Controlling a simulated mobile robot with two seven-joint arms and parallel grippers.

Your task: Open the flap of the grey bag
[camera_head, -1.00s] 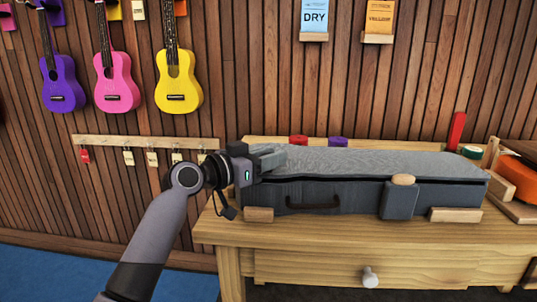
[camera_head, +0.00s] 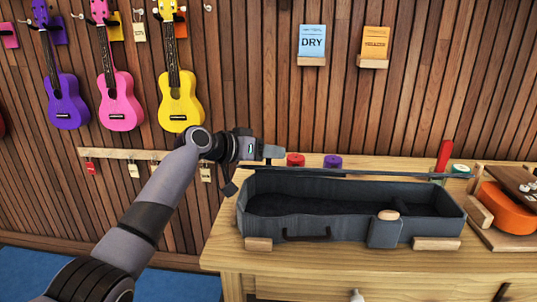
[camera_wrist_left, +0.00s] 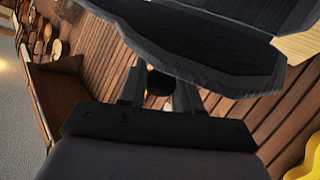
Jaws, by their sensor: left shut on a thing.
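The grey bag (camera_head: 310,225) lies on the wooden table, its dark inside showing. Its flap (camera_head: 360,172) is raised along the back and shows nearly edge-on as a thin dark strip. My left gripper (camera_head: 274,153) is at the flap's left end, above the bag's back left corner. In the left wrist view the gripper (camera_wrist_left: 159,88) is shut at the edge of the dark flap (camera_wrist_left: 200,45); the exact contact is partly hidden. My right gripper is not in view.
Red (camera_head: 296,160) and purple (camera_head: 332,161) rolls stand behind. An orange instrument (camera_head: 505,208) lies to the right. Ukuleles hang at the left.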

